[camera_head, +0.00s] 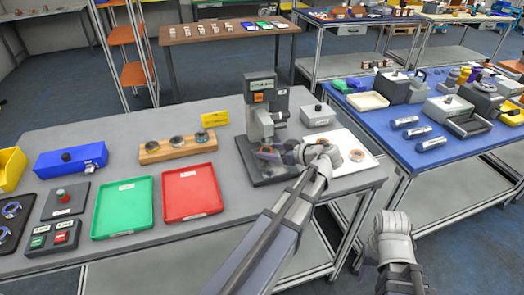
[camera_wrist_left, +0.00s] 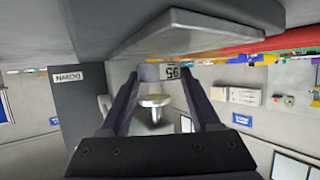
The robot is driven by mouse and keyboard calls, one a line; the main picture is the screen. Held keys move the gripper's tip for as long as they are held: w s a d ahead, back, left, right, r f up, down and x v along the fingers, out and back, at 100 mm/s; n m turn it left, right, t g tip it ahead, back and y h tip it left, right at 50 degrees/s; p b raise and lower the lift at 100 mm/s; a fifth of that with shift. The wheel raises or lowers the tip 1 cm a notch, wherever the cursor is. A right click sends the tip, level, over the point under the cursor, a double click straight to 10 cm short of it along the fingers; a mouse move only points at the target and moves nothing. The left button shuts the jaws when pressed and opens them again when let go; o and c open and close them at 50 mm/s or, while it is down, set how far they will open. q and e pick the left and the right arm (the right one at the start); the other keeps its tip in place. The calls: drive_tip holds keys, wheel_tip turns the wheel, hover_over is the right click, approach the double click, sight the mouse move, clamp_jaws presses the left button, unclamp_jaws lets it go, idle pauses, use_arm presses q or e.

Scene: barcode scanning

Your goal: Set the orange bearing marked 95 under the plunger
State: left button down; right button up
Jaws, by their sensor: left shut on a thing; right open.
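The press (camera_head: 262,100) stands at the back right of the grey table, on a dark base (camera_head: 262,172).
A wooden rack (camera_head: 178,150) with three round parts stands left of the press. A white mat (camera_head: 343,138) with an orange-ringed part (camera_head: 357,155) lies right of it. Red (camera_head: 193,192) and green (camera_head: 122,208) trays are at left. A small grey box (camera_head: 317,114) stands behind the mat.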

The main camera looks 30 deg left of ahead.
use_arm(q)
drive_tip(key=shift+d+f, duration=0.25)
drive_tip(key=shift+f, duration=0.15)
drive_tip(key=shift+d+r, duration=0.1)
drive_tip(key=shift+d, duration=0.05)
drive_tip(key=shift+c, duration=0.6)
unclamp_jaws()
use_arm(e)
drive_tip(key=shift+d+f, duration=0.1)
drive_tip(key=shift+f, duration=0.45)
drive_tip(key=shift+r, duration=0.1)
use_arm(q)
drive_tip(key=shift+r, duration=0.2)
drive_tip(key=p+v, duration=0.4)
drive_tip(key=v, duration=0.7)
drive_tip(key=shift+d+p, duration=0.35)
drive_tip(key=shift+d, duration=0.05)
use_arm(e)
wheel_tip(320, 180, up, 5)
drive_tip(key=shift+f, duration=0.15)
